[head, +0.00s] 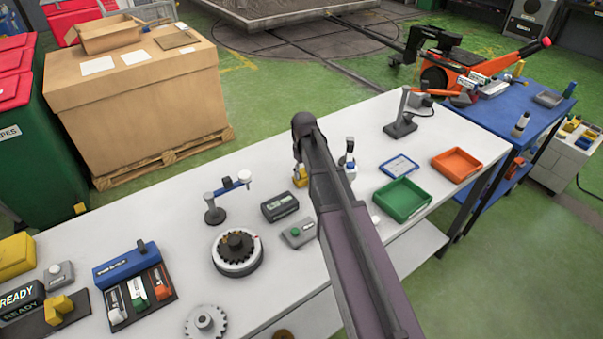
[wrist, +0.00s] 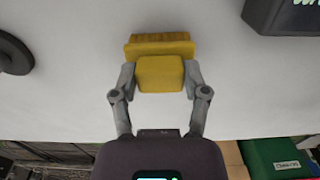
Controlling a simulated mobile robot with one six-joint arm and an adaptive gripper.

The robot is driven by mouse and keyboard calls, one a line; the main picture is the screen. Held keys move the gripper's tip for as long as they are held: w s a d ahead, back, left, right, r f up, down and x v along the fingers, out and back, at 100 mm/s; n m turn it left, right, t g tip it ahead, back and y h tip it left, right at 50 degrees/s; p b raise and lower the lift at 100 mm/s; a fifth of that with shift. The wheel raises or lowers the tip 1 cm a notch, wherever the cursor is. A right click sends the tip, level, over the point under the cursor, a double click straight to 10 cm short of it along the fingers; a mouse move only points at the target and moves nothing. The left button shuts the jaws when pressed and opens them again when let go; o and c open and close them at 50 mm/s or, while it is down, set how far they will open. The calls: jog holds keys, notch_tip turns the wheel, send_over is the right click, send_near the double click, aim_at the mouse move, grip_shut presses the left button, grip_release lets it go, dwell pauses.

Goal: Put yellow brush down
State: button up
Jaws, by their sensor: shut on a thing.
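The yellow brush (wrist: 160,73) is between the two grey fingers of my gripper (wrist: 160,78) in the wrist view. The fingers press on both sides of its yellow block, and its bristle edge points to the top of the picture. In the head view a small yellow part of the brush (head: 299,176) shows just left of my dark arm, over the white table (head: 385,240). My arm hides the rest of it and the fingers. I cannot tell whether the brush touches the table.
A dark box with a display (head: 279,206) and a blue-armed stand (head: 215,214) are left of the brush.

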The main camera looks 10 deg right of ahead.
aim_at(304, 171)
jog(key=shift+f, duration=0.2)
jog(key=o, duration=1)
jog(key=shift+r, duration=0.15)
notch_tip(304, 171, up, 12)
jog(key=p, duration=1.2)
dwell(0.3)
